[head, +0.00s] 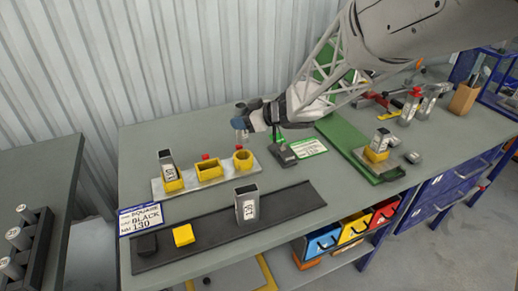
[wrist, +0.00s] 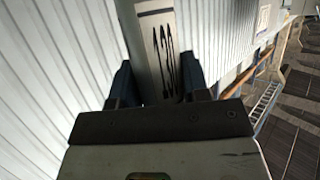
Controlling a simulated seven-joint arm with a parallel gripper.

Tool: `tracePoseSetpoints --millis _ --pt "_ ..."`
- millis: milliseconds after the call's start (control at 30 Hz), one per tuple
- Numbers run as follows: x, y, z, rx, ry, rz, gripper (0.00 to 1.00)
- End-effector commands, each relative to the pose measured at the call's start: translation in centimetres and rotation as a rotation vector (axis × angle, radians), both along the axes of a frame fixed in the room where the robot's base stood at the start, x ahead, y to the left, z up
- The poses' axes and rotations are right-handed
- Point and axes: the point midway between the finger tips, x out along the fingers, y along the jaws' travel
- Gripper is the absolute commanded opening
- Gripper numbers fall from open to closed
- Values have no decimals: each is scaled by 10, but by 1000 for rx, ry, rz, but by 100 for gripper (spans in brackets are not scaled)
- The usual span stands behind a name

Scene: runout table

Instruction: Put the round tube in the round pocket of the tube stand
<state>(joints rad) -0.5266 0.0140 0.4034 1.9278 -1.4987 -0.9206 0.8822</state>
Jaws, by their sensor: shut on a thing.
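My gripper (head: 241,122) is above the table's back part, behind and above the tube stand (head: 216,178). In the head view the tube is hard to make out at the gripper. The stand is a pale plate with yellow pockets. Its round pocket (head: 243,159) is at the right end and looks empty. The gripper and tube are apart from it. A square-section tube (head: 168,167) stands in the left pocket; the middle rectangular pocket (head: 208,171) looks empty.
A dark tray (head: 213,236) in front holds a rectangular tube (head: 246,205), a yellow block (head: 183,235) and a black block (head: 146,244). A sign card (head: 140,219) stands at left. A green board (head: 350,140) with another tube is at right. A corrugated wall is behind.

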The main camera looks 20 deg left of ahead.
Motion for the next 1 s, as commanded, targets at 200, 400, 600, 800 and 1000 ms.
tracePoseSetpoints --millis 200,400,600,800,1000 --pt "3 4 -1 0 -1 11 16" --pt "3 3 -1 0 -1 11 16" --pt "3 3 -8 0 0 11 16" --pt "3 3 -32 -2 1 10 16" --pt "3 3 -57 -1 0 11 16"
